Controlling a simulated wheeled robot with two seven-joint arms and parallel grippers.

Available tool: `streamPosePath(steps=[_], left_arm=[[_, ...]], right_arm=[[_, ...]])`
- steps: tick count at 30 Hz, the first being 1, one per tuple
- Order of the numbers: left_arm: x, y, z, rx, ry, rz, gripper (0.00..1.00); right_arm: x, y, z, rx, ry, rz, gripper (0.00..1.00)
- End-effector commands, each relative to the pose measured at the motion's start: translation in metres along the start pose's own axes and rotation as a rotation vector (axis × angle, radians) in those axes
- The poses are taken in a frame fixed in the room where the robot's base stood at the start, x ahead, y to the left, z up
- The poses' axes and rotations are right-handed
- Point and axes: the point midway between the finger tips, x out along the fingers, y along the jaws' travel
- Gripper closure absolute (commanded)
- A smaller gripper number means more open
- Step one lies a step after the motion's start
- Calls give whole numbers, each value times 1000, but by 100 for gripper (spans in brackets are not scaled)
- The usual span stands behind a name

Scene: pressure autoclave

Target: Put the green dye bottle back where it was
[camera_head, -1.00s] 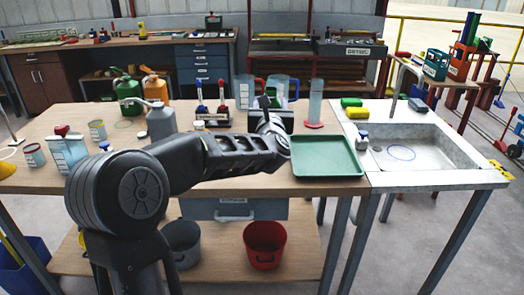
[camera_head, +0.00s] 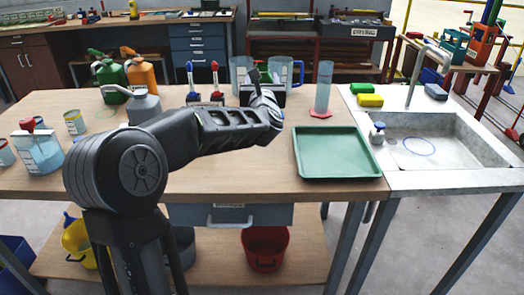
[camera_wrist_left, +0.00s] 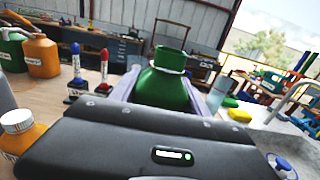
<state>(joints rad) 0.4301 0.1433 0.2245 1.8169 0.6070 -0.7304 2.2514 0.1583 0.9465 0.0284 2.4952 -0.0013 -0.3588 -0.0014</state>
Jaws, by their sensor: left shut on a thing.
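My left gripper (camera_head: 264,84) is shut on the green dye bottle, holding it above the rear middle of the bench. In the left wrist view the green bottle (camera_wrist_left: 165,88) stands between the gripper's two fingers (camera_wrist_left: 168,98), neck up. My right gripper is not in view.
A green jug (camera_head: 110,76) and an orange jug (camera_head: 139,70) stand beyond the ring. Blue-topped and red-topped bottles (camera_head: 214,80) and clear beakers (camera_head: 241,72) stand left of and behind my gripper. A green tray (camera_head: 337,174) lies right; the front middle bench is clear.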

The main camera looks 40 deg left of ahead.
Motion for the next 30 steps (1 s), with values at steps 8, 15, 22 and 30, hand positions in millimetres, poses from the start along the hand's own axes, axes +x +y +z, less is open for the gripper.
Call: streamPosePath(steps=[8,15,22,30], left_arm=[[0,0,-43,-4,-1,0,100],[0,0,-52,-6,-2,0,100],[0,0,-52,-6,-1,0,100],[-1,0,-83,-4,4,0,100]], right_arm=[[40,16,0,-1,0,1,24],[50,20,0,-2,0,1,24],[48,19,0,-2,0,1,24],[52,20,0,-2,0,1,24]])
